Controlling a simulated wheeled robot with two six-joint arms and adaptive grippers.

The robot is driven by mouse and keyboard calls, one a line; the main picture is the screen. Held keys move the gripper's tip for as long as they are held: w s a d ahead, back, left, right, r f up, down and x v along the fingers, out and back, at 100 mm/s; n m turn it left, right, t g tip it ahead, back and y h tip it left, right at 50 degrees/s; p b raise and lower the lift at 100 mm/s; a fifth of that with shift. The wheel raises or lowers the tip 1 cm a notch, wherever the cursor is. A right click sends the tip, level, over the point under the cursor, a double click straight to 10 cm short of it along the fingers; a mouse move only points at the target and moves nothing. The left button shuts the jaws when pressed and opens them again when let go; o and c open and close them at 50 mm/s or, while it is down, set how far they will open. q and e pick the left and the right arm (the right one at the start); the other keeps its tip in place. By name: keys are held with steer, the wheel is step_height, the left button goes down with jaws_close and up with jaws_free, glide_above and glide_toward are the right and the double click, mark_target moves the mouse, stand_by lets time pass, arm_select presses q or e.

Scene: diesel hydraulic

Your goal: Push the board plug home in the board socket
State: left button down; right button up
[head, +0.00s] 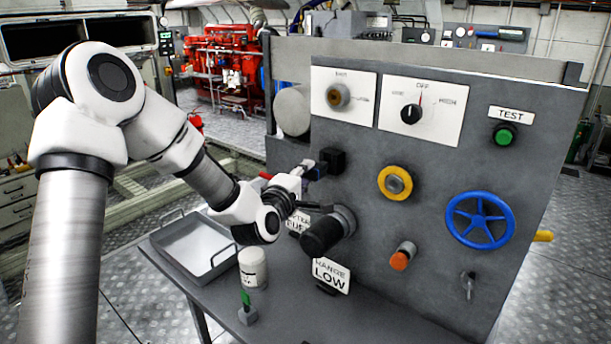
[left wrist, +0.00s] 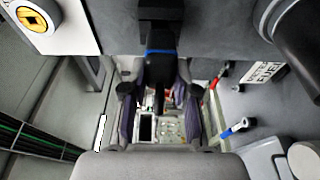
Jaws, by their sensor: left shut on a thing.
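The control board (head: 365,190) is a grey upright panel. The board socket (head: 333,160) is a black block on its left part, and it also shows at the top of the left wrist view (left wrist: 160,11). The board plug (left wrist: 161,70) is dark, with a blue band close to the socket. My left gripper (head: 308,170) is shut on the plug, with a finger on each side in the left wrist view (left wrist: 159,88). The plug is in line with the socket and at its mouth. How deep it sits cannot be told. My right gripper is not in view.
A black cylindrical fitting (head: 324,233) sticks out just below my left gripper. A yellow ring knob (head: 395,182), a blue handwheel (head: 479,220) and an orange knob (head: 402,257) are further right. A tray (head: 205,262) and a white canister (head: 253,268) stand on the shelf below.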

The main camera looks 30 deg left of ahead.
arm_select(q)
steer(key=shift+w+d+b, duration=0.1)
steer(key=shift+w+b, duration=0.45)
steer(key=shift+w, duration=0.95)
steer(key=c, duration=0.8)
jaws_free()
steer(key=shift+s, duration=0.15)
steer(key=s, duration=0.4)
steer(key=s+d, duration=0.1)
steer(key=s, duration=0.2)
steer(key=s+d, duration=0.1)
steer(key=s, duration=0.3)
steer(key=shift+s, duration=0.3)
